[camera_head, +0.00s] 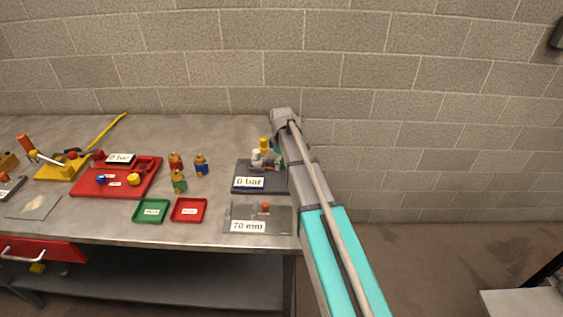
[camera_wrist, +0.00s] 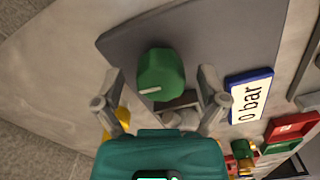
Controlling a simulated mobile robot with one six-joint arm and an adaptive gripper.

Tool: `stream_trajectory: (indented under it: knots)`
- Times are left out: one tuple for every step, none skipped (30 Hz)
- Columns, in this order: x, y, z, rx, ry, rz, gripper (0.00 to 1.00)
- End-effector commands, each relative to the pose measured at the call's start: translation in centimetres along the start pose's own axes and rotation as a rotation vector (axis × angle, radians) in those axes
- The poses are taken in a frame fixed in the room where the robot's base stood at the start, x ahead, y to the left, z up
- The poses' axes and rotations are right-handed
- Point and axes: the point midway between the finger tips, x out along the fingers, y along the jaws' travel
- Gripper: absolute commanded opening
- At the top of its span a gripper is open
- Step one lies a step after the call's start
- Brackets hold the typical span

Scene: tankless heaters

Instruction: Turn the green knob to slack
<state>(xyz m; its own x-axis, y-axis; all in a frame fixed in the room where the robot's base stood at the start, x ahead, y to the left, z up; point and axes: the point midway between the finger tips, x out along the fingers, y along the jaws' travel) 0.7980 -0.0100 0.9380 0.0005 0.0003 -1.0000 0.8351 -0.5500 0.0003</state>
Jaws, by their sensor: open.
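The green knob (camera_wrist: 161,74) shows in the wrist view, with a pale pointer mark on its face toward the lower left. It sits over the dark grey base plate (camera_wrist: 215,30). My gripper (camera_wrist: 160,84) is open, with one finger on each side of the knob and visible gaps between. In the head view my arm reaches the right end of the table, and my gripper and the green knob are mostly hidden behind it. The dark base (camera_head: 242,171) with the "0 bar" display (camera_head: 248,183) stands there. The "0 bar" display also shows in the wrist view (camera_wrist: 250,96).
A grey "70 mm" plate (camera_head: 277,216) with an orange knob lies in front of the base. Green (camera_head: 150,211) and red (camera_head: 188,210) trays, several coloured fittings and a red panel (camera_head: 90,185) stand to the left. The table's right edge and the block wall (camera_head: 200,60) are close.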

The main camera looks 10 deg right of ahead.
Motion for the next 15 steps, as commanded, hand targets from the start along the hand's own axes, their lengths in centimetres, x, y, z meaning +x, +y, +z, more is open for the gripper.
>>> stream_trajectory:
  knots:
    - [0.00,-0.01,0.02,0.000,0.000,0.000,0.92]
    - [0.00,0.00,0.02,0.000,0.000,0.000,0.92]
    - [0.00,-0.01,0.02,0.001,0.000,0.000,0.92]
    - [0.00,-0.01,0.03,0.001,0.000,0.000,0.92]
    - [0.00,-0.01,0.03,0.003,-0.001,0.000,0.92]
    - [0.00,-0.02,0.03,0.005,-0.001,0.000,0.92]
    - [0.00,-0.02,0.03,0.008,-0.001,0.000,0.92]
    - [0.00,-0.02,0.03,0.012,-0.001,0.000,0.92]
    - [0.00,-0.03,0.03,0.018,-0.001,0.000,0.92]
    - [0.00,-0.03,0.03,0.024,-0.001,0.000,0.92]
    - [0.00,-0.03,0.03,0.032,-0.001,0.000,0.92]
    - [0.00,-0.04,0.03,0.044,-0.001,0.000,0.92]
    - [0.00,-0.05,0.03,0.054,-0.001,0.000,0.92]
    - [0.00,-0.05,0.03,0.066,-0.001,0.000,0.92]
    - [0.00,-0.06,0.03,0.083,-0.001,0.000,0.92]
